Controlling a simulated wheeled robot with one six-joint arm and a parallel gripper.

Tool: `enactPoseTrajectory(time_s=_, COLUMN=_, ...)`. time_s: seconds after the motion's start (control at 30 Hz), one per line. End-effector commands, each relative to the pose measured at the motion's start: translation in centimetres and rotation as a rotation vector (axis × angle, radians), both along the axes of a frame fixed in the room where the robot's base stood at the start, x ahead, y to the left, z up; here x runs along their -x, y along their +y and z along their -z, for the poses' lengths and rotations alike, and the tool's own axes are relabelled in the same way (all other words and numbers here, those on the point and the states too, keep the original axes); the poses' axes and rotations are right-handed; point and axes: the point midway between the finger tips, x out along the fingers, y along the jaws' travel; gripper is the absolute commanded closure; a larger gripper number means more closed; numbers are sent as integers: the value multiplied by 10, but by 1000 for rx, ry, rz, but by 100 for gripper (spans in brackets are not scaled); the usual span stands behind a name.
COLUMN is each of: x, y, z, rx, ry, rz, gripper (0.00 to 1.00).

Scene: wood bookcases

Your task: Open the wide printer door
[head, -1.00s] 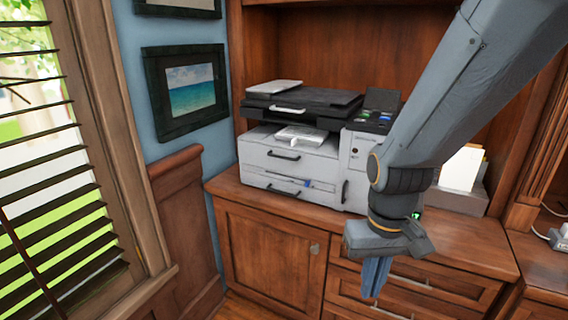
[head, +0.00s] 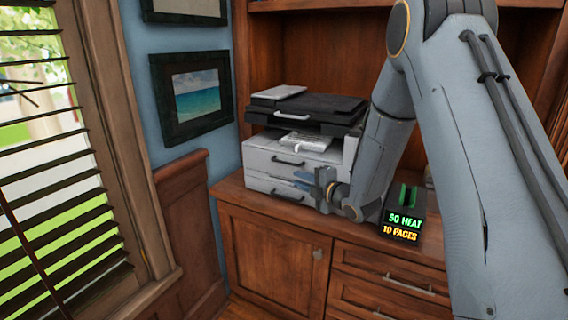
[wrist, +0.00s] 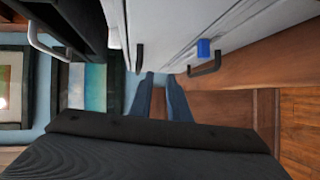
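The white printer (head: 262,156) stands on the wooden cabinet. Its wide upper front door (head: 265,153) looks closed and has a black bar handle (head: 288,162). I see this handle also in the wrist view (wrist: 139,57). A lower front panel has a second black handle (wrist: 207,62) and a blue tab (wrist: 203,47). My gripper (head: 301,181) is in front of the printer's right side, pointing left along its face. Its two fingers (wrist: 164,80) are apart, with nothing visible between them. No contact with either handle shows. My arm hides the printer's right part.
A black lid with a pale handle (head: 292,116) tops the printer. A small black box reading "10 PAGES" (head: 403,225) stands right of my wrist. The cabinet top (head: 232,187) is a narrow ledge in front. A framed picture (head: 194,91) hangs on the left wall.

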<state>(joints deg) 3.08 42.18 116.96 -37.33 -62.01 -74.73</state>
Motion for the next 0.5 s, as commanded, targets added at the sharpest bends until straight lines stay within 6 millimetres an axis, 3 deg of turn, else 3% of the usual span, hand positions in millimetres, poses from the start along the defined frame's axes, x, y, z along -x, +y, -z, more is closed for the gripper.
enactPoseTrajectory(time_s=0.2, x=-8, y=13, z=-13, rx=33, ry=-252, rz=-123, gripper=84)
enactPoseTrajectory(time_s=0.5, x=-18, y=19, z=-22, rx=32, ry=-340, rz=-153, gripper=84)
